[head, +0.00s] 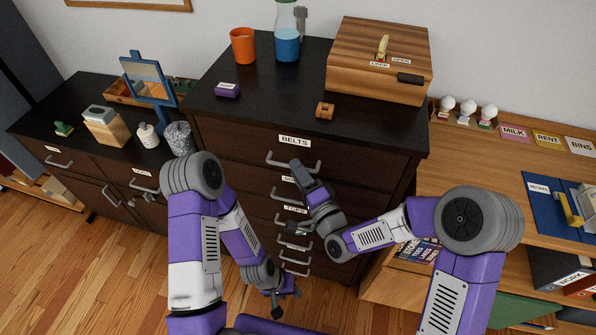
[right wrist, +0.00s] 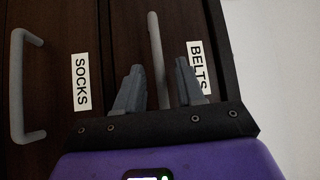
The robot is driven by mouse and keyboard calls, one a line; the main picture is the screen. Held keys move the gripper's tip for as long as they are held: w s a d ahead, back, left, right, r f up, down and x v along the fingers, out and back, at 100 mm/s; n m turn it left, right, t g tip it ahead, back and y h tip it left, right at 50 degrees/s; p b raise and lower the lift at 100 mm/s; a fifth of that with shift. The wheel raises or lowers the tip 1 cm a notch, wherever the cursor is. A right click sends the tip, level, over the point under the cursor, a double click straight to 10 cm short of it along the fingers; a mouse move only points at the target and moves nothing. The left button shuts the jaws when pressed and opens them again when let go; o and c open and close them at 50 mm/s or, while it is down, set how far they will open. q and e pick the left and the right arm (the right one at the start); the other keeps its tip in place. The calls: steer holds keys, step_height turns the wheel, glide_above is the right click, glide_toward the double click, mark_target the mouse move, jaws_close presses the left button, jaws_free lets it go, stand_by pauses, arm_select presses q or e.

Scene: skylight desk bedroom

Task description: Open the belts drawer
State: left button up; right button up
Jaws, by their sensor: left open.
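The belts drawer (head: 240,140) is the top drawer of the tall dark dresser, marked by a white BELTS label (head: 294,141). It looks closed. Its grey bar handle (head: 279,161) also shows in the right wrist view (right wrist: 154,50). My right gripper (head: 297,166) is at this handle. In the right wrist view its two fingers (right wrist: 158,80) are apart, one on each side of the bar, with gaps visible. How deep the bar sits between them is unclear. My left gripper (head: 283,300) is open and empty, low in front of the dresser.
The socks drawer handle (right wrist: 28,85) is just below. On the dresser top stand an orange cup (head: 243,45), a blue-filled flask (head: 287,40), a purple box (head: 227,90) and a wooden box (head: 375,60). A wooden shelf (head: 470,165) stands at right.

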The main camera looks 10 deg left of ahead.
steer(key=shift+w+a, duration=0.15)
jaws_close()
stand_by(0.4)
